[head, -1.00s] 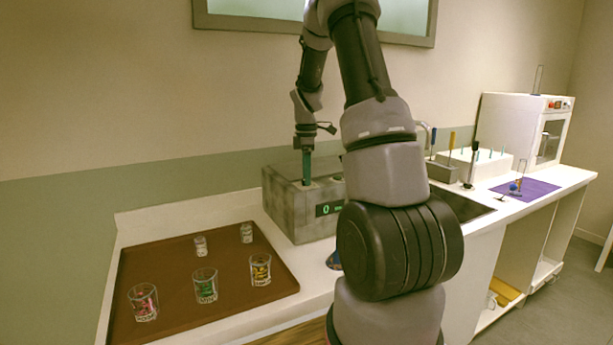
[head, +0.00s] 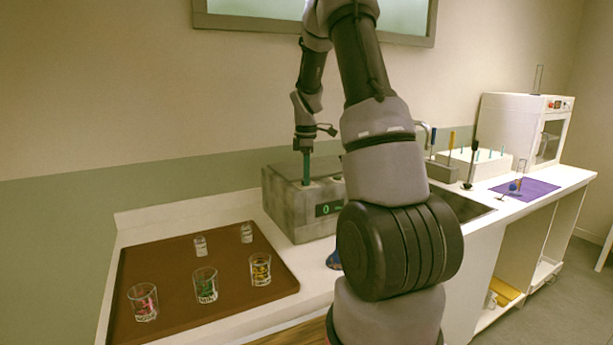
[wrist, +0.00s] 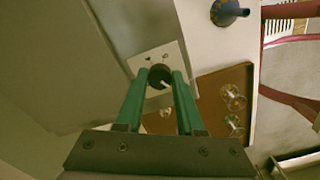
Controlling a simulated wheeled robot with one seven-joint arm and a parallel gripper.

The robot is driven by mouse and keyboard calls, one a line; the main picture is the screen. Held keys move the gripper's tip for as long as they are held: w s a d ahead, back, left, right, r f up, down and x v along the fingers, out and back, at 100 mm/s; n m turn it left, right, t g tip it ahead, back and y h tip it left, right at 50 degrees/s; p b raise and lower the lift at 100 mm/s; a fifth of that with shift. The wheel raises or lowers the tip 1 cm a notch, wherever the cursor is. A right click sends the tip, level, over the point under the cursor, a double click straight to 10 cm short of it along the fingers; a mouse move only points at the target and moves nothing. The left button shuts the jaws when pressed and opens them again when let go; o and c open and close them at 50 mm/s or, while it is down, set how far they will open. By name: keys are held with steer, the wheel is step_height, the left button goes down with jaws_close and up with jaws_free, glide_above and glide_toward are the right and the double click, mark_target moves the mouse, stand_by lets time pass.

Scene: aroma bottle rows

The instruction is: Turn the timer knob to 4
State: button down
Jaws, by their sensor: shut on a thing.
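A grey box (head: 283,214) with a green lit display (head: 328,209) reading 0 stands on the white counter. In the wrist view, a round black timer knob (wrist: 159,77) with a short light mark sits on a pale square plate (wrist: 176,56). Small marks on the plate are too small to read. My gripper (head: 307,180) points down at the box top. Its two green fingers (wrist: 160,80) are shut on the knob, one on either side. In the head view the fingers hide the knob.
A brown tray (head: 180,290) with several small glasses holding coloured contents lies left of the box. My arm covers the box's right part. Farther right are a white rack (head: 500,160), a purple mat (head: 535,187) and a white oven-like appliance (head: 505,125).

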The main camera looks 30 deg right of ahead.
steer(key=m, duration=1.4)
steer(key=shift+a+m, duration=0.1)
steer(key=shift+m, duration=0.3)
steer(key=m, duration=0.4)
steer(key=shift+m, duration=0.3)
steer(key=m, duration=0.5)
steer(key=shift+m, duration=0.3)
steer(key=m, duration=0.9)
steer(key=shift+w+m, duration=0.1)
steer(key=shift+m, duration=2.2)
